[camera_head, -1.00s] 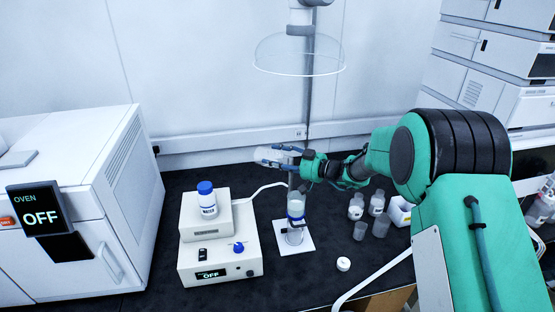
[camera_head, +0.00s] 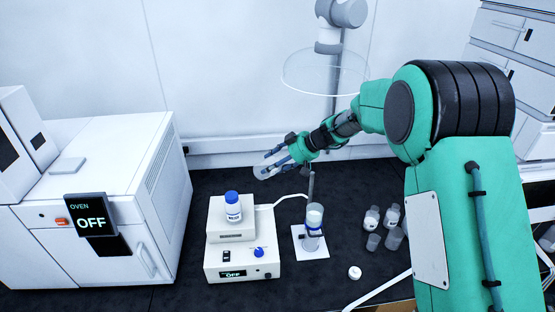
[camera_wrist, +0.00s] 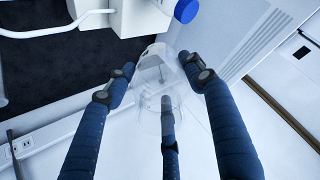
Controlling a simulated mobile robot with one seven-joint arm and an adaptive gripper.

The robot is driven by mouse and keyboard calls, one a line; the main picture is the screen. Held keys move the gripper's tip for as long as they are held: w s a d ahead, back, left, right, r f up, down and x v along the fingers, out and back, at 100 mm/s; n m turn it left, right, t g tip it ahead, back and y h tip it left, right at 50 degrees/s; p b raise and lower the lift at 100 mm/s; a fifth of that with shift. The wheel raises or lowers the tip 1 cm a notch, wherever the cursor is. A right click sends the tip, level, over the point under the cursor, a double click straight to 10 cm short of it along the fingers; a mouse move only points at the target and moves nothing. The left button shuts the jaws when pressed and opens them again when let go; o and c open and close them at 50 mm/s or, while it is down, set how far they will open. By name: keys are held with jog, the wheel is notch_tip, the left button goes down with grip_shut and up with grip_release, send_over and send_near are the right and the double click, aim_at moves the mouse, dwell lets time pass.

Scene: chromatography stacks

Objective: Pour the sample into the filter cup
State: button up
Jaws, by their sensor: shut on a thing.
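My gripper (camera_head: 272,166) is shut on a clear sample container (camera_head: 266,171). It holds the container tilted in the air, above the back of the bench. The container also shows between my three blue fingers in the wrist view (camera_wrist: 160,80). I cannot tell whether liquid is in it. The filter cup (camera_head: 314,214) is the pale, clear-walled upper part of an upright assembly on a white base plate (camera_head: 312,249). It stands below and to the right of my gripper, apart from it. Its contents are too small to make out.
A stirrer-like device (camera_head: 240,262) with a blue-capped bottle (camera_head: 233,207) stands left of the filter assembly. The oven (camera_head: 95,225) is at far left. Several small bottles (camera_head: 383,225) and a white cap (camera_head: 355,272) lie to the right. A clear hood (camera_head: 325,75) hangs above.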

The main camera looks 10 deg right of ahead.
aim_at(274, 156)
notch_tip(274, 156, up, 2)
jog(key=h+p, duration=0.2)
jog(key=p, duration=0.1)
jog(key=shift+w+a+r+g, duration=0.1)
jog(key=shift+w+r+g, duration=0.05)
jog(key=shift+g, duration=0.25)
jog(key=h+p, duration=0.1)
jog(key=r+m+h+p, duration=0.1)
jog(key=p, duration=0.1)
jog(key=shift+w+d+r+g, duration=0.25)
jog(key=shift+w+d+g, duration=0.1)
jog(key=shift+d+g, duration=0.05)
jog(key=w+d+r+m+g+h+p, duration=0.2)
jog(key=w+d+r+h+p, duration=0.2)
jog(key=w+r+p, duration=0.2)
jog(key=shift+d+r+m+g+h+p, duration=0.2)
jog(key=shift+r+m+g+h+p, duration=0.1)
jog(key=shift+r+p, duration=1.15)
jog(key=shift+f, duration=0.4)
